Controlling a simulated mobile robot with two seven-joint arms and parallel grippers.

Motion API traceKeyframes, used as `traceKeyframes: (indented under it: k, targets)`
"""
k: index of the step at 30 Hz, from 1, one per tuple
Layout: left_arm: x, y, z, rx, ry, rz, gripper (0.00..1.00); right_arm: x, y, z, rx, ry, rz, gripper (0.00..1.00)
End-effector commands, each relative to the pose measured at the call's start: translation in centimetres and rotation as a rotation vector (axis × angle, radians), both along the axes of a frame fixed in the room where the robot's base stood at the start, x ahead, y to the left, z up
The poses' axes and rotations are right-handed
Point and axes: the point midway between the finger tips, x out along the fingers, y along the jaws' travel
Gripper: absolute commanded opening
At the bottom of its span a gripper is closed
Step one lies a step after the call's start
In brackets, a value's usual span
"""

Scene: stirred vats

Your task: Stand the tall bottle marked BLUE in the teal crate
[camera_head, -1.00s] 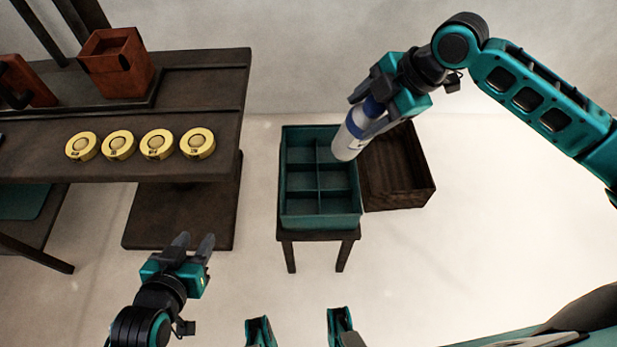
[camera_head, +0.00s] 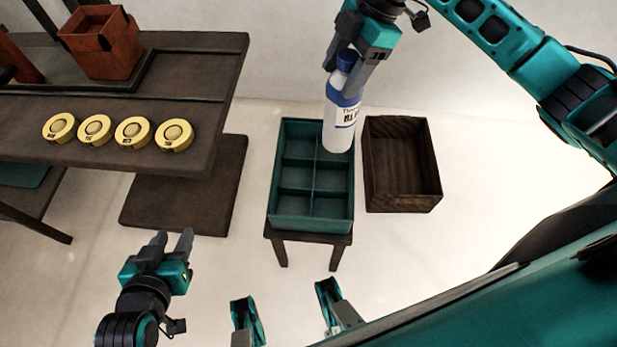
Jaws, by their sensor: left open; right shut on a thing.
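In the picture the bottle overlaps the back right compartment of the teal crate (camera_head: 282,218). I cannot tell whether its base is above the crate or inside it. The crate is divided into several compartments, and the others in view are empty. My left gripper (camera_head: 175,243) is open and empty, to the left of the crate.
The crate stands on a small dark stool (camera_head: 309,237). An empty dark wooden box (camera_head: 402,165) is to its right. A dark bench (camera_head: 200,80) at the left carries several yellow round buttons (camera_head: 173,135) and a red-brown box (camera_head: 100,42). Pale floor lies clear in front.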

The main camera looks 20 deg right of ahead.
Motion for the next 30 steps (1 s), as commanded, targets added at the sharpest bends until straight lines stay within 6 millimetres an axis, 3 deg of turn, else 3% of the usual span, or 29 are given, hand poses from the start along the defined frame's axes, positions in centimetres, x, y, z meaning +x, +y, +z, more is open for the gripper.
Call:
traceKeyframes:
  k: [5,8,21,30]
  targets:
    - [0.1,0.0,-0.2,0.000,0.000,0.000,0.41,0.0,-0.1,-0.4,0.002,0.014,-0.003,0.00]
    - [0.1,0.0,-0.7,-0.001,0.001,0.000,0.41,0.0,-0.1,-2.2,0.001,0.018,-0.004,0.00]
    - [0.7,-0.5,-1.9,-0.009,-0.014,-0.011,0.41,0.0,-0.1,-13.0,0.002,0.016,-0.005,0.00]
    - [0.5,-0.5,-2.7,-0.008,-0.007,-0.010,0.41,0.0,-0.1,-15.8,0.001,0.013,-0.002,0.00]
